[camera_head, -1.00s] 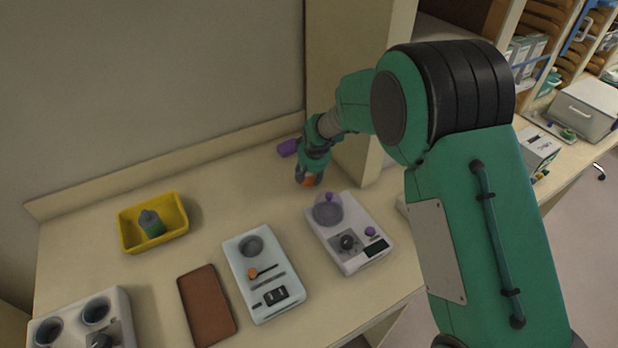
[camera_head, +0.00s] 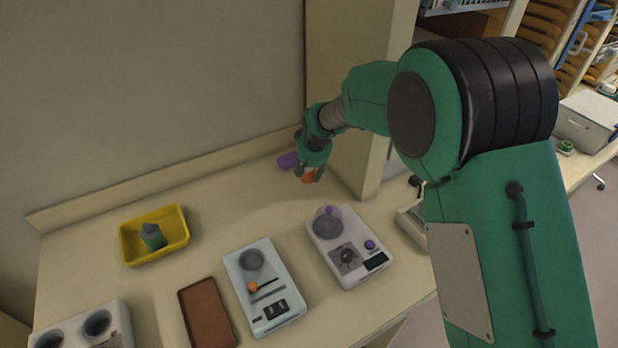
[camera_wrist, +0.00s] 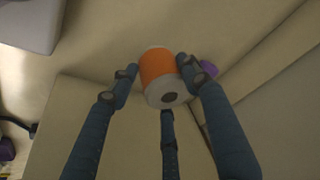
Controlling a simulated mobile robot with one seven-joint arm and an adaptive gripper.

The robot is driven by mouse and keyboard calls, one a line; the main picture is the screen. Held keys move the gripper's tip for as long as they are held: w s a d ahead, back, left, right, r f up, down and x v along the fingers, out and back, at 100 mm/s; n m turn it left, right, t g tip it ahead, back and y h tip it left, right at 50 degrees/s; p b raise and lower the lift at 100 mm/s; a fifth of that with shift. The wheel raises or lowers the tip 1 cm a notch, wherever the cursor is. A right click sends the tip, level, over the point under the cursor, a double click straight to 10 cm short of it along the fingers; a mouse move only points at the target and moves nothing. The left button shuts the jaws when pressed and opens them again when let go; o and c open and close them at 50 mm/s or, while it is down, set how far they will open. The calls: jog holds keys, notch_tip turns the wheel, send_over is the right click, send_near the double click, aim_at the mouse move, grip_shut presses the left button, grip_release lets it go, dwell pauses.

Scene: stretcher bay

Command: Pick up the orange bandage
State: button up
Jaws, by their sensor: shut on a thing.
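The orange bandage (camera_wrist: 158,66) is a short roll with an orange band and a white end with a dark core, seen between my fingers in the wrist view. In the head view only a small orange part of the bandage (camera_head: 308,178) shows below the fingers. My gripper (camera_head: 312,172) is shut on it near the back right of the counter, by the tall cabinet panel. The wrist view shows fingers of my gripper (camera_wrist: 160,75) on both sides of the roll and one below. Whether the roll clears the counter is hard to tell.
A purple object (camera_head: 288,160) lies just left of my gripper. In front are a white scale (camera_head: 375,276), a pale blue device (camera_head: 290,318), a brown tray (camera_head: 207,315) and a yellow bin (camera_head: 130,258) holding a bottle. The back left counter is clear.

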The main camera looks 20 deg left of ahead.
jog(key=shift+r, duration=0.85)
